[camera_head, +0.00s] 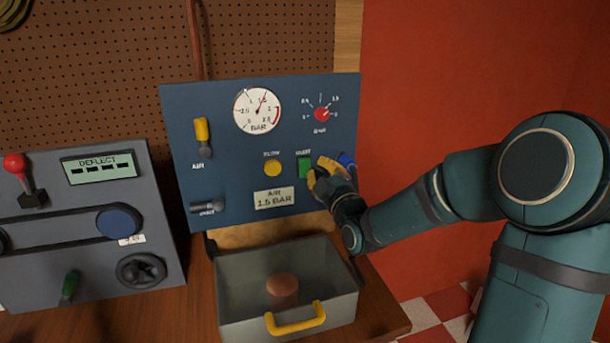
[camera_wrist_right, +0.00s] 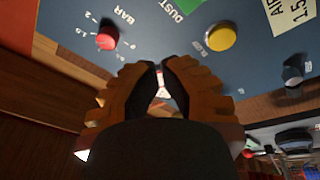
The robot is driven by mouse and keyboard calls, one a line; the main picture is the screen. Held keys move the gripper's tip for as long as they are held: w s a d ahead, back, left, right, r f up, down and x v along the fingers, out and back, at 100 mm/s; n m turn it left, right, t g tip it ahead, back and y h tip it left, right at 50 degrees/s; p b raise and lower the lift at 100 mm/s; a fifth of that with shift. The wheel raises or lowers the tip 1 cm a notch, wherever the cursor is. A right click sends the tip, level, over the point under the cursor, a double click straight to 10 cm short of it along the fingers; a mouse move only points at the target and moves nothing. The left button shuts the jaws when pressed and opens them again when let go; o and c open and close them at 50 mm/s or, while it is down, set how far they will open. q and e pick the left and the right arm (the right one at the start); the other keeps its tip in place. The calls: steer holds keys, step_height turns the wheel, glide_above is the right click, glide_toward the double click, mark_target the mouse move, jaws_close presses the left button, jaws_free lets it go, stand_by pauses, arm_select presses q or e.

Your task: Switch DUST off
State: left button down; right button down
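A green square switch (camera_head: 304,168), with a label that reads DUST in the wrist view, sits on the blue panel (camera_head: 235,95). In the right wrist view the green switch (camera_wrist_right: 183,10) is cut off by the top edge. My right gripper (camera_head: 318,178) is in front of the panel, just below and right of the switch; I cannot tell whether it touches the panel. In the wrist view its orange fingertips (camera_wrist_right: 160,67) are almost together, with nothing seen held. My left gripper is not in view.
Near the switch are a yellow button (camera_head: 273,168), a red knob (camera_head: 322,114), a gauge (camera_head: 257,111) and a blue part (camera_head: 347,161) partly behind my gripper. A yellow lever (camera_head: 202,131) is at left. A grey drawer (camera_head: 240,290) with a yellow handle stands below.

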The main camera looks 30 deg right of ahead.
mark_target(305, 165)
steer(key=w+f, duration=0.1)
steer(key=w, duration=0.1)
steer(key=w+d+f, duration=0.1)
steer(key=w, duration=0.1)
steer(key=w+f+b, duration=0.1)
steer(key=w, duration=0.1)
steer(key=shift+w+d+f, duration=0.25)
steer(key=shift+w+d, duration=0.05)
steer(key=shift+w, duration=0.1)
steer(key=shift+w+d, duration=0.1)
steer(key=shift+w, duration=0.2)
stand_by(1.0)
steer(key=shift+w+f+b, duration=0.25)
steer(key=shift+w+b, duration=0.05)
steer(key=shift+b, duration=0.4)
steer(key=shift+d, duration=0.1)
steer(key=shift+w+f+b, duration=0.15)
steer(key=shift+w+b, duration=0.3)
steer(key=shift+w, duration=0.05)
stand_by(0.3)
steer(key=shift+w+d+f+b, duration=0.1)
steer(key=shift+w+b, duration=0.05)
steer(key=shift+b, duration=0.15)
stand_by(0.9)
